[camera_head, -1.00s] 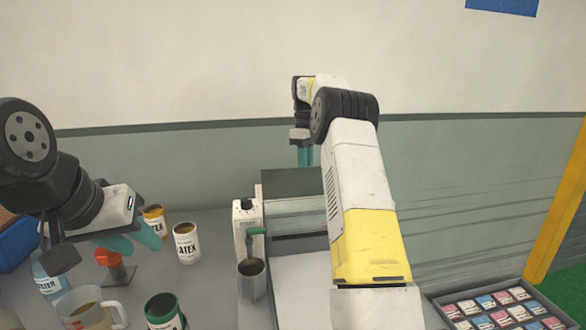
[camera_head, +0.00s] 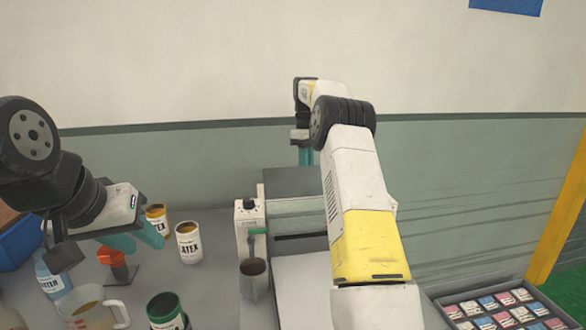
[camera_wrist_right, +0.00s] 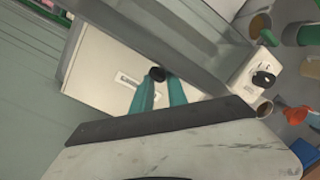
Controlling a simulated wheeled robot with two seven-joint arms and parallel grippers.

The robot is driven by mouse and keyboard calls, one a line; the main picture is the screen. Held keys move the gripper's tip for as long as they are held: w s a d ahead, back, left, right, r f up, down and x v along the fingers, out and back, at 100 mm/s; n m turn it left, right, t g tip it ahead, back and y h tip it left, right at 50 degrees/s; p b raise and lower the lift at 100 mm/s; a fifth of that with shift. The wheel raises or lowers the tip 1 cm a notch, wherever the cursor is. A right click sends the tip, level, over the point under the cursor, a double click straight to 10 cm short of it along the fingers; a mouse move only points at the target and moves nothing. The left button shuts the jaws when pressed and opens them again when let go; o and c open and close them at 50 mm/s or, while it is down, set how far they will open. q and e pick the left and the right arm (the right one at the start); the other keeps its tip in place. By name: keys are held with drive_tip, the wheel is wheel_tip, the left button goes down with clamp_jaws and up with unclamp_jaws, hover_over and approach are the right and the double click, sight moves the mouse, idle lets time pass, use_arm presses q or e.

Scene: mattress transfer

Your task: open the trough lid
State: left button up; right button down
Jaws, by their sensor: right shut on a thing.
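My right gripper (camera_head: 305,160) points down at the lid from above. In the right wrist view, its teal fingertips (camera_wrist_right: 158,79) close on a small black knob (camera_wrist_right: 157,73). The grey lid panel also shows there. I cannot tell how far the lid is raised. My left gripper (camera_head: 136,240) is empty over the left of the bench, its teal fingers apart.
A metal cup (camera_head: 254,281) stands in front of the crank. Latex cans (camera_head: 188,245), a measuring jug (camera_head: 88,308), a spray bottle (camera_head: 52,278) and a green can (camera_head: 165,310) crowd the left. A tray of small packs (camera_head: 440,299) lies at the right.

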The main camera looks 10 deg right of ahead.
drive_tip(key=c, duration=1.2)
unclamp_jaws()
drive_tip(key=shift+w+d+f, duration=0.35)
drive_tip(key=shift+d+f, duration=0.45)
drive_tip(key=shift+f, duration=0.05)
drive_tip(key=shift+a+r, duration=0.1)
drive_tip(key=shift+r, duration=0.05)
drive_tip(key=shift+r, duration=0.15)
drive_tip(key=s+a+r, duration=0.2)
drive_tip(key=s, duration=0.5)
drive_tip(key=s+a+r, duration=0.2)
drive_tip(key=s+a, duration=0.1)
drive_tip(key=s, duration=0.5)
drive_tip(key=shift+a+r, duration=0.3)
drive_tip(key=shift+r, duration=0.1)
